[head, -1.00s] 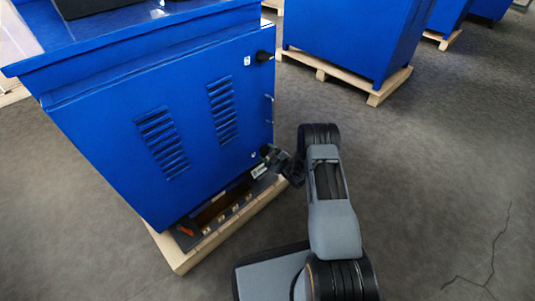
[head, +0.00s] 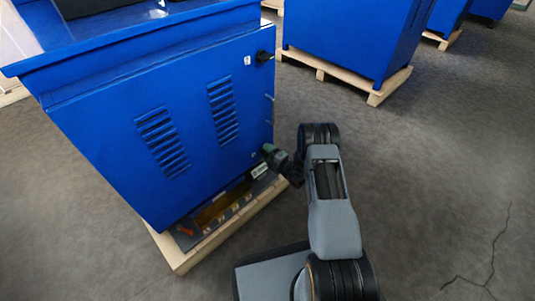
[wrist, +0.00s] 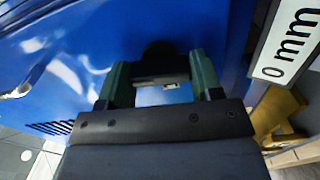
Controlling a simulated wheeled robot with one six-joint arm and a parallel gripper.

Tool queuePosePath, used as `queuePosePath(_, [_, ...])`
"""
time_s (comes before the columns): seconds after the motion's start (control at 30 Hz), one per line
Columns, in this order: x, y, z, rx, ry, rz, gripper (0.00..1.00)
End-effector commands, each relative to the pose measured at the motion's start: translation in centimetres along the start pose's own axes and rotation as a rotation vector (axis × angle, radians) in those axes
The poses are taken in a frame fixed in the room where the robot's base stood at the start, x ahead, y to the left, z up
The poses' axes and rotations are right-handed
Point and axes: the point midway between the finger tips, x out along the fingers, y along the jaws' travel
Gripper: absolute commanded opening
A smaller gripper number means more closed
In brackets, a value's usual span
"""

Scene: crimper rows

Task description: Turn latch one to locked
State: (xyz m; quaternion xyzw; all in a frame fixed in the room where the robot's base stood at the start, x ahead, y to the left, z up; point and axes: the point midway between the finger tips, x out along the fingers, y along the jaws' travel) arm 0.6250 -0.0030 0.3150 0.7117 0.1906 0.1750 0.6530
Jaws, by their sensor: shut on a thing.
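The blue cabinet (head: 185,110) has a black latch (head: 263,56) at the upper right of its door, with a small white label beside it. My gripper (head: 270,151) is at the door's lower right corner, beside another small white label (head: 253,155). In the wrist view my gripper (wrist: 160,75) has its two green fingers on either side of a dark latch knob (wrist: 158,58) on the blue door, and is shut on it. The knob's pointing direction is mostly hidden by the gripper.
The cabinet stands on a wooden pallet (head: 180,262), with an open base compartment showing under the door. A thin handle (head: 270,97) is on the door's right edge. Another blue cabinet (head: 345,35) stands behind on its pallet. The grey floor to the right is clear.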

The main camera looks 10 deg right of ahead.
Motion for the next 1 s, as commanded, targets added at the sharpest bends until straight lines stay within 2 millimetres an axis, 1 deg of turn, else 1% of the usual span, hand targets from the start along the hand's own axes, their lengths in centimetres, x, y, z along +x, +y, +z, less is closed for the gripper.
queuePosePath(0.3, [0.00, -0.07, -0.09, -0.087, 0.002, -0.001, 0.36])
queuePosePath(0.8, [0.00, -0.07, -0.10, -0.103, 0.002, -0.002, 0.36])
queuePosePath(0.83, [0.01, -0.07, -0.09, -0.103, 0.002, -0.001, 0.61])
queuePosePath(1.0, [-0.02, -0.05, -0.03, -0.102, 0.001, -0.001, 0.78])
